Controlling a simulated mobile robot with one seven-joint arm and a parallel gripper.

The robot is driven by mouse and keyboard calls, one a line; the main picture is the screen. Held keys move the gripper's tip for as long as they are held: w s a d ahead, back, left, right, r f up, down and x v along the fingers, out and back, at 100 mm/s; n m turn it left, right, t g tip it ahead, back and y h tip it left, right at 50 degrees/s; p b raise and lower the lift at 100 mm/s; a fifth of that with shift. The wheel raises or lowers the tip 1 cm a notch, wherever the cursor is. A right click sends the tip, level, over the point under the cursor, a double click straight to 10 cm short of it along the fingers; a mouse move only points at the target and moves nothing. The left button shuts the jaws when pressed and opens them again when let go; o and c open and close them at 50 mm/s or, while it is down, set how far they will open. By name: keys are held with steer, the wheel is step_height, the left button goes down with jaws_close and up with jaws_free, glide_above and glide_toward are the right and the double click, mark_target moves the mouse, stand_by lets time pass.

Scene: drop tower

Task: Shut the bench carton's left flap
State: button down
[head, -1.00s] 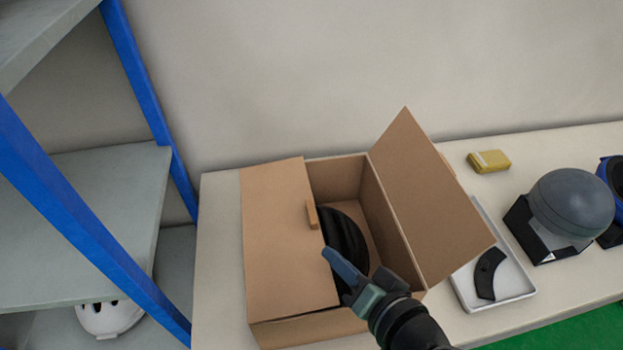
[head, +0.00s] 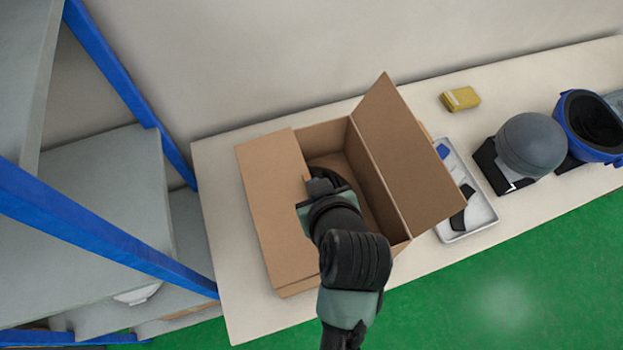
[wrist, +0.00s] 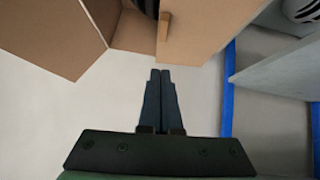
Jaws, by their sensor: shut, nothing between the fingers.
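The open-topped brown carton (head: 292,287) stands on the bench. Its left flap (head: 265,195) lies flat or nearly flat over the left half, with a small tab at its inner edge that also shows in the wrist view (wrist: 163,28). The right flap (head: 405,165) stands up, leaning outward to the right. A dark round object in the carton shows at the top edge of the wrist view (wrist: 147,6). My gripper (wrist: 160,73) is shut and empty. In the head view it is over the carton, close to the left flap's inner edge; its fingertips are hidden there and contact cannot be told.
A blue-framed grey shelf (head: 100,205) stands close on the left. Right of the carton are a white tray (head: 484,215), a yellow box (head: 460,99), a grey ball on a black stand (head: 530,144) and a blue container (head: 592,125).

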mark_target(283, 197)
steer(key=p+x, duration=0.1)
steer(key=x, duration=0.4)
steer(key=shift+w+a+f, duration=0.1)
steer(key=shift+w+f, duration=0.15)
steer(key=shift+w, duration=0.05)
step_height(283, 197, down, 2)
steer(key=shift+f, duration=0.25)
steer(key=shift+d+f+p, duration=0.2)
steer(key=shift+f+p, duration=0.15)
steer(key=shift+f, duration=0.4)
steer(key=shift+w+d+f+b, duration=0.1)
steer(key=shift+d+f+b, duration=0.1)
steer(key=shift+f+b, duration=0.3)
steer(key=shift+d+f+b, duration=0.15)
steer(key=shift+f+b, duration=0.2)
steer(key=shift+f, duration=0.15)
steer(key=shift+r, duration=0.1)
